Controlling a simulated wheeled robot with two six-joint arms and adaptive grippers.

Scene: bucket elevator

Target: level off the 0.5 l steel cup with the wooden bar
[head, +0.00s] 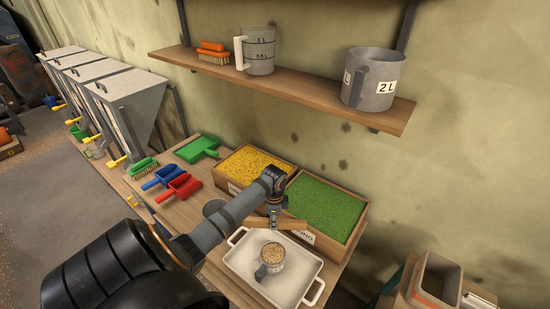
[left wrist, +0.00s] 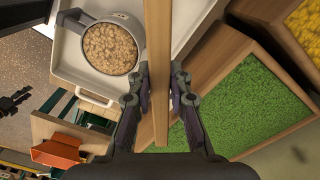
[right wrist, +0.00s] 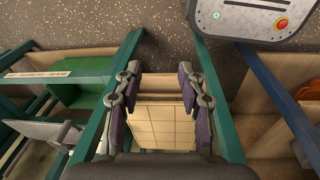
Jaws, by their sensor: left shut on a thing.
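The steel cup (head: 270,268) stands upright on the white tray (head: 243,263), filled to about its rim with light brown grain. In the left wrist view the cup (left wrist: 108,48) is at the upper left, its handle pointing left. My left gripper (head: 275,214) is shut on the wooden bar (head: 258,224), just behind the cup in the head view. My right gripper (right wrist: 158,82) is open and empty, away from the tray.
Crates of yellow grain (head: 257,163) and green grain (head: 328,205) stand behind the tray. Another metal cup (head: 213,208) is partly hidden by my left arm. Red (head: 180,187) and blue (head: 161,176) scoops lie at left. A shelf (head: 300,90) with larger measures hangs above.

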